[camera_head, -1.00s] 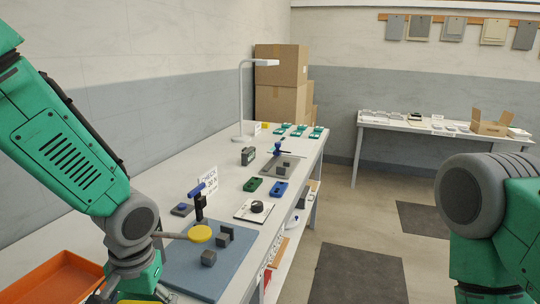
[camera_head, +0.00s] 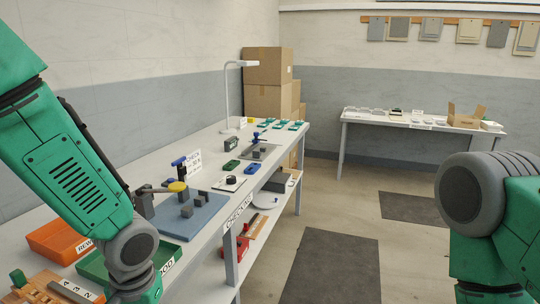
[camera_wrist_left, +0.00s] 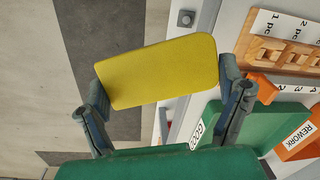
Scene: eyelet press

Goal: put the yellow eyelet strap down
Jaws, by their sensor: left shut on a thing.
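The yellow eyelet strap (camera_wrist_left: 160,70) is a flat yellow piece with rounded corners in the left wrist view. My left gripper (camera_wrist_left: 165,95) is shut on it, one finger at each end. Behind the strap are the floor and the bench edge. In the head view the strap and my left fingers are hidden by my arm or below the frame. A green tray labelled GOOD (camera_head: 95,266) is on the bench beside my left wrist; it also shows in the left wrist view (camera_wrist_left: 245,125). My right gripper is out of view.
An orange REWORK tray (camera_head: 52,238) stands beyond the green tray. A wooden numbered rack (camera_wrist_left: 285,52) lies on the near bench. The press with a yellow disc (camera_head: 177,186) stands on a blue board (camera_head: 200,215). Open floor lies right of the bench.

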